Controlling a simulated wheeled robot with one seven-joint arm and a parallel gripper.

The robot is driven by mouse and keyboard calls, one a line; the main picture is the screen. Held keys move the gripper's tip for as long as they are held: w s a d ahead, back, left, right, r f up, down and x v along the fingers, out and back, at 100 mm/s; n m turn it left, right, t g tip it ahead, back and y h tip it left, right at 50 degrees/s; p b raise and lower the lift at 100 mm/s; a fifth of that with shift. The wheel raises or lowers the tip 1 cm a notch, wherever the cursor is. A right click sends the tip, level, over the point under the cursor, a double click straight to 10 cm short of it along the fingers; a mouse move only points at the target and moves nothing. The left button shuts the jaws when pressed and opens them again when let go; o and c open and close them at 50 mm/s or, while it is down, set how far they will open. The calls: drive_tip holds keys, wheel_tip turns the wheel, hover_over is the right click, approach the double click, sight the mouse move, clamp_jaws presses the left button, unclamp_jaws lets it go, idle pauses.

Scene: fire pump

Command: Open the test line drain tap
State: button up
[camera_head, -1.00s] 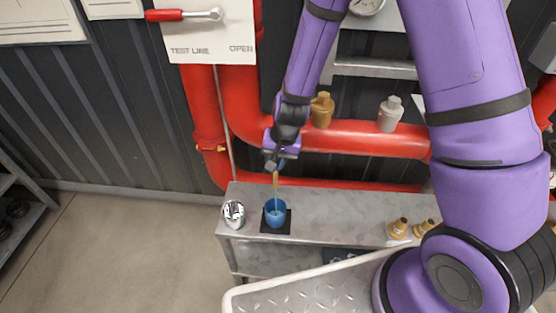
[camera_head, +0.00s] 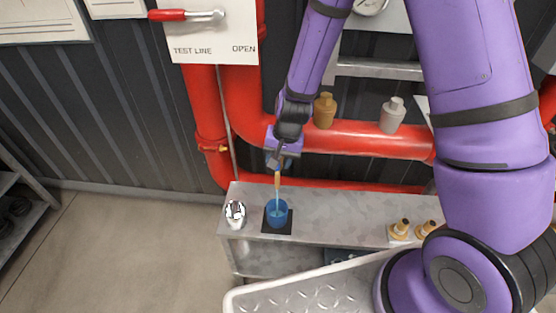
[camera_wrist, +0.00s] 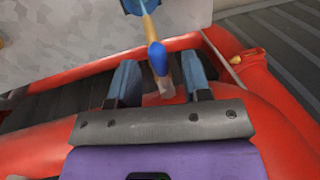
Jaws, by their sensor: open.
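A lever with a red grip (camera_head: 168,15) lies horizontal on a white panel lettered TEST LINE and OPEN, at the top left of the head view. A small brass-coloured fitting (camera_head: 222,149) sits on the red upright pipe. It also shows in the wrist view (camera_wrist: 237,60), right of my fingers. I cannot tell which of these is the drain tap. My gripper (camera_head: 278,164) is open above a blue cup (camera_head: 277,213). A thin tan stick with a blue section (camera_wrist: 157,58) stands in the cup, its upper end between my open fingers in the wrist view.
The cup is on a black mat on a grey metal bench (camera_head: 335,215). A shiny metal object (camera_head: 235,213) and brass fittings (camera_head: 400,229) are also on it. Red pipes (camera_head: 360,138) run behind, with brown and grey bottle-shaped objects above. Floor at left is clear.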

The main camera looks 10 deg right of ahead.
wheel_tip(320, 180, up, 10)
drive_tip(key=d, duration=0.1)
drive_tip(key=shift+s+d, duration=0.35)
drive_tip(key=shift+d, duration=0.05)
idle(1.3)
